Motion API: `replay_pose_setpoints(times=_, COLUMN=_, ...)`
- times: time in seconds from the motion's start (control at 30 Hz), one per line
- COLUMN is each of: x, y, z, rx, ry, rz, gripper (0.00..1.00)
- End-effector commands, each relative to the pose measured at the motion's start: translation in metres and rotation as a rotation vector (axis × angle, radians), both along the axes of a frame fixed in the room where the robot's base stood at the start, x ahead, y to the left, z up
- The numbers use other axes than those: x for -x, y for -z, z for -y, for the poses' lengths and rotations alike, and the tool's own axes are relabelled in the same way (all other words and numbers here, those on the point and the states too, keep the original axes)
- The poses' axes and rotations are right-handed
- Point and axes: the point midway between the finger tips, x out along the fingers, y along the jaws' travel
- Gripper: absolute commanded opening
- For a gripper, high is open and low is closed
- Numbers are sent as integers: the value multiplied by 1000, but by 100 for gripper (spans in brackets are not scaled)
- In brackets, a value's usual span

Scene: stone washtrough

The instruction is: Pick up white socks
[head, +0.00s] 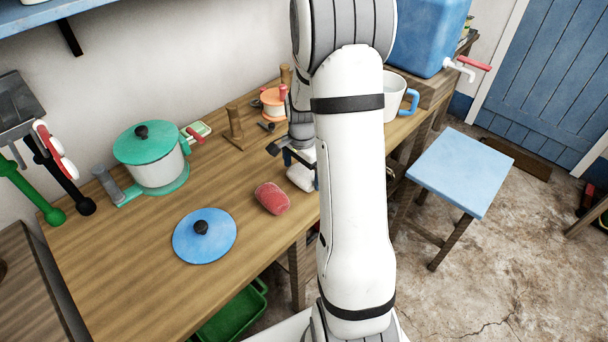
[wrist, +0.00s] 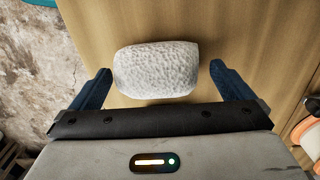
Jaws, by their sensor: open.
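The white socks (wrist: 156,70) show as a rounded, textured white bundle on the wooden table in the wrist view. In the head view the white bundle (head: 301,178) lies near the table's front edge, partly hidden by my arm. My gripper (wrist: 160,88) is open, with one blue finger on each side of the bundle and a gap on both sides. In the head view my gripper (head: 300,160) is just above and behind the bundle, largely hidden by my arm.
A red bundle (head: 272,198) lies just left of the white one. A blue lid (head: 204,236) and a green-lidded pot (head: 155,160) stand farther left. A wooden stand (head: 234,128) is behind. A blue stool (head: 460,170) stands right of the table (head: 130,260).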

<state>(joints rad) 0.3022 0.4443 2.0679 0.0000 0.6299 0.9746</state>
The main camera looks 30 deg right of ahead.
Motion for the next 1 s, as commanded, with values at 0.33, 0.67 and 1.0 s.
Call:
replay_pose_setpoints(times=0.33, x=0, y=0, z=0, rx=0, ry=-1, rz=0, gripper=86)
replay_pose_setpoints(times=0.67, x=0, y=-1, z=-1, rx=0, ry=-2, rz=1, gripper=59)
replay_pose_setpoints(times=1.0, x=-1, y=-5, z=-1, rx=0, ry=-3, rz=2, gripper=54)
